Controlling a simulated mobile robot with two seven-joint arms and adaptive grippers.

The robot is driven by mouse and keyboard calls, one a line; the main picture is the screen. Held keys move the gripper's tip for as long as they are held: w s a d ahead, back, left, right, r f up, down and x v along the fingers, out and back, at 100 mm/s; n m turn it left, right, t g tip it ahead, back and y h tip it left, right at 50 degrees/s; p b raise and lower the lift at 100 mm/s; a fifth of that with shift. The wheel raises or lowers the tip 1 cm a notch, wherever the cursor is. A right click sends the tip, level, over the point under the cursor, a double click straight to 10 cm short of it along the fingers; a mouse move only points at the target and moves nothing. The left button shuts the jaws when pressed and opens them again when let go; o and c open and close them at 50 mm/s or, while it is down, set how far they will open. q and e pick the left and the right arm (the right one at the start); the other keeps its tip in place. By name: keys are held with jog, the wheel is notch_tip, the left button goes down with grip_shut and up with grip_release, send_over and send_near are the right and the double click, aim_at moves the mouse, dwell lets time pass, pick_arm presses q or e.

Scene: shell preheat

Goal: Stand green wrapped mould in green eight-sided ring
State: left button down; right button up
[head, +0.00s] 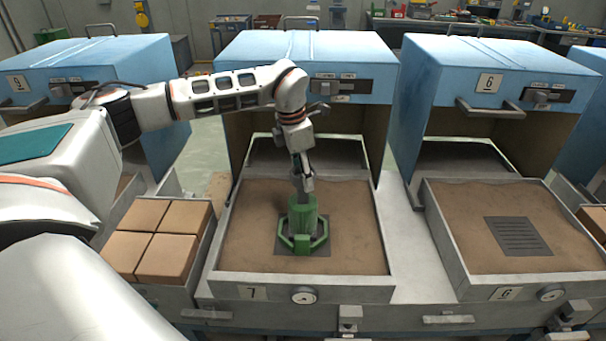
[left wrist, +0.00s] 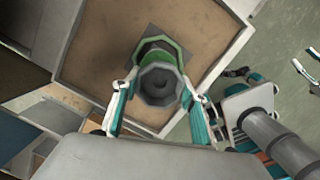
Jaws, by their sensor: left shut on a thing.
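My left gripper (head: 302,184) comes down from above and is shut on the green wrapped mould (head: 303,215), near its top. The mould is upright over the green eight-sided ring (head: 284,243), which lies on a dark grate in the sand tray numbered 7. In the left wrist view, the mould's grey eight-sided top (left wrist: 160,84) lies between my two fingers, and part of the green ring (left wrist: 146,46) shows behind it. The mould's lower end is hidden by the ring's front, so I cannot tell whether it touches the grate.
The sand tray (head: 230,277) has raised metal walls and a blue oven hood (head: 310,52) behind it. Several brown blocks (head: 168,215) fill a bin at left. Tray 6 (head: 450,262) at right holds sand and a bare grate (head: 518,236).

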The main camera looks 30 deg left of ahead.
pick_arm(q)
jog(key=shift+f, duration=0.1)
jog(key=c, duration=1.2)
grip_release()
jog(key=shift+f, duration=0.1)
jog(key=r, duration=0.4)
jog(key=s+r, duration=0.1)
jog(key=r, duration=0.3)
jog(key=a+r, duration=0.1)
jog(key=r, duration=0.3)
jog(key=shift+s+r, duration=0.25)
